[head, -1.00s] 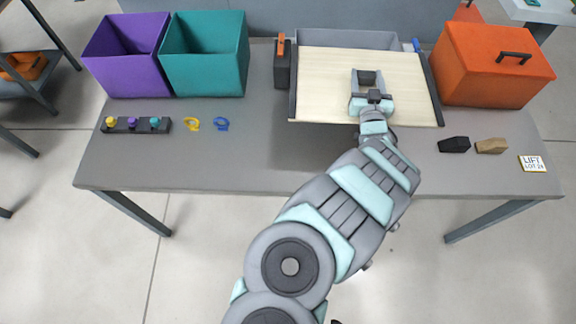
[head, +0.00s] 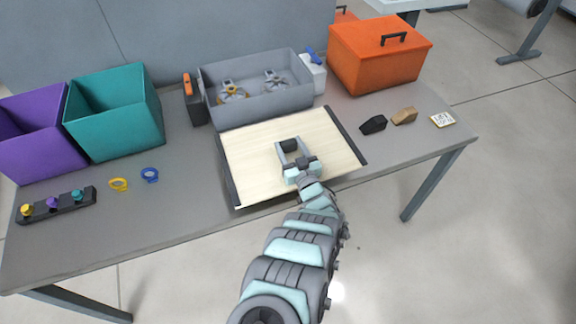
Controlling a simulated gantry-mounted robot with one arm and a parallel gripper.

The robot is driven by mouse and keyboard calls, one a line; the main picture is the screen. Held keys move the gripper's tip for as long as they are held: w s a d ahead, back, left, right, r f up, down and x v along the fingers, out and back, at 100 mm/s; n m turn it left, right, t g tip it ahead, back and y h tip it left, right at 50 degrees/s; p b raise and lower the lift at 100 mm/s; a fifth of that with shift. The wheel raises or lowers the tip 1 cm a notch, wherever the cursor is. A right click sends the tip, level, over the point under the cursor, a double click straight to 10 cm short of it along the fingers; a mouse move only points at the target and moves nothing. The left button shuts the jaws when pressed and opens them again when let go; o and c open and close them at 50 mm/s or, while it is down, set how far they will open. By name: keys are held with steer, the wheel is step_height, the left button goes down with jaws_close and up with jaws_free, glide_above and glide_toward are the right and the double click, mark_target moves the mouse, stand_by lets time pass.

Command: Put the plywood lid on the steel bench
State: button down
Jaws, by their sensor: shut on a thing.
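The plywood lid (head: 262,160) is a pale wooden board with dark strips along its left and right edges. My gripper (head: 291,152) is over the right half of the lid, shut on its dark handle (head: 289,145), which the fingers partly hide. The lid is in front of the open grey bin (head: 265,108), over the front part of the grey steel bench (head: 185,205). I cannot tell whether its underside touches the bench top. Two metal parts, one with a yellow piece, show inside the bin.
A purple bin (head: 40,150) and a teal bin (head: 125,125) stand at left, an orange toolbox (head: 375,65) at back right. Yellow and blue rings (head: 150,175), a knob strip (head: 75,205), black and tan blocks (head: 403,116) and a label card (head: 443,119) lie on the bench.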

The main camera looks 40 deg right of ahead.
steer(key=shift+f+b, duration=1)
steer(key=shift+f, duration=2.7)
steer(key=shift+f, duration=0.1)
steer(key=c, duration=0.5)
jaws_free()
steer(key=shift+f, duration=0.1)
steer(key=shift+r, duration=0.25)
steer(key=p+v, duration=0.3)
steer(key=v, duration=0.9)
steer(key=shift+f+p, duration=0.1)
steer(key=shift+p, duration=0.25)
